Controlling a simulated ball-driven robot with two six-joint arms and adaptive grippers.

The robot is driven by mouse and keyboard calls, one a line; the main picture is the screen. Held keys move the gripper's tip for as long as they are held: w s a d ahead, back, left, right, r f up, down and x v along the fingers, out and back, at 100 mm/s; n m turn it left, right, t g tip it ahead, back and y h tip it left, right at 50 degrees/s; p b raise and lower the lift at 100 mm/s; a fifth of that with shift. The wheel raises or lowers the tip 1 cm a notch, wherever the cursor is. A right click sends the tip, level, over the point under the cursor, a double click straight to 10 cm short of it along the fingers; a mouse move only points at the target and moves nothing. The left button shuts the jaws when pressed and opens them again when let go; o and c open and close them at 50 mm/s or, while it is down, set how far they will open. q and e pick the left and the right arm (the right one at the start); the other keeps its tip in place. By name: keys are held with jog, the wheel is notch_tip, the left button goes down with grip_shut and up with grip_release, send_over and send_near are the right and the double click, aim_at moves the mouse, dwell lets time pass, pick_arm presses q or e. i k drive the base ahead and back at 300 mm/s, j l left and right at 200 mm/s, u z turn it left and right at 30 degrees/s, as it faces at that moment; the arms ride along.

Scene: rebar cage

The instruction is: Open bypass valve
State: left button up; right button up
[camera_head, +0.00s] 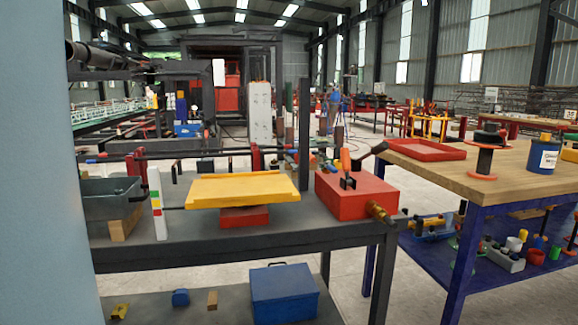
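A red box (357,190) stands at the right end of the dark metal bench. A brass fitting (378,212) sticks out of its front right side. On top of the box are a small black bracket (347,182), an upright orange handle-like piece (345,160) and a black lever-like piece (368,156) slanting up to the right. I cannot tell for sure which of these parts is the bypass valve, or whether it is open or closed. Neither of my grippers shows in this view.
A yellow tray (243,190) sits on a red base left of the red box. A grey bin (108,199) is further left. A wooden table (520,185) with a red tray stands close on the right. A blue toolbox (284,294) is on the lower shelf.

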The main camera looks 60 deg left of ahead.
aim_at(334, 170)
jog(key=u, duration=1.6)
jog(key=i+l+u, duration=0.25)
jog(key=u, duration=0.2)
jog(key=l, duration=0.05)
